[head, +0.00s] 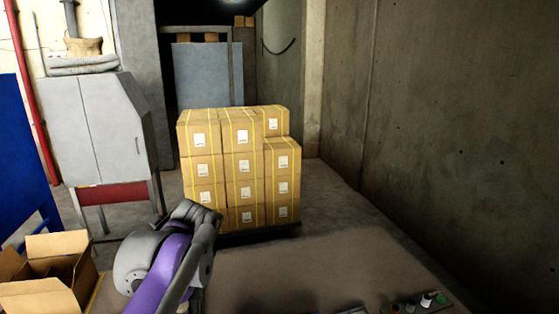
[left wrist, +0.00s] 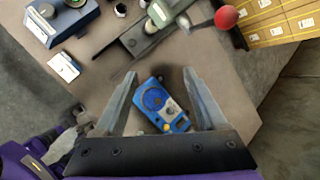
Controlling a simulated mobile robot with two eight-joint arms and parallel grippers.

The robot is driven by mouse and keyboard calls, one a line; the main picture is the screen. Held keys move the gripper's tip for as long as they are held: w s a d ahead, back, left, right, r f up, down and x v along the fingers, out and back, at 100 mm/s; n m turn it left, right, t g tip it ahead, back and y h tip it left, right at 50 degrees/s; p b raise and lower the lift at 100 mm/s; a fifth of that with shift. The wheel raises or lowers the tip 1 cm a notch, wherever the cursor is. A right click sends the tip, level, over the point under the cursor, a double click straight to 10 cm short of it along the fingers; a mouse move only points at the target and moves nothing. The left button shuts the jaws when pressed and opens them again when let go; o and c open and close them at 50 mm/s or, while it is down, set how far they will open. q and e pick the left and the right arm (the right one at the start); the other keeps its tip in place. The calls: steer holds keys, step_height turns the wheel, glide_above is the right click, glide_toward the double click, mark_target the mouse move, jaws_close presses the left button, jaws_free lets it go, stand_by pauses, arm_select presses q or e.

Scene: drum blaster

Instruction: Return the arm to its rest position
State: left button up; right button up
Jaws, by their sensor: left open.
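My left gripper (left wrist: 160,74) is open in the left wrist view, its two grey fingers wide apart. A blue device (left wrist: 162,103) with a round dial lies on the brown tabletop (left wrist: 225,85), seen between the fingers. Both fingers look clear of it; the height of the gripper above it is hard to tell. In the head view a grey and purple arm of mine rises at the bottom centre-left, bent, and no gripper shows there. My right gripper is not seen in either view.
Stacked cartons (head: 240,165) stand beyond. An open carton (head: 48,270) is at left, a concrete wall (head: 450,130) at right.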

arm_select(q)
steer(key=s+d+f+n+h, duration=0.2)
steer(key=s+f+n+h, duration=0.1)
steer(key=s+f+n, duration=1.8)
steer(key=shift+s+d+f+h, duration=0.3)
steer(key=shift+s+f, duration=0.15)
steer(key=shift+s, duration=0.65)
steer(key=shift+c, duration=0.2)
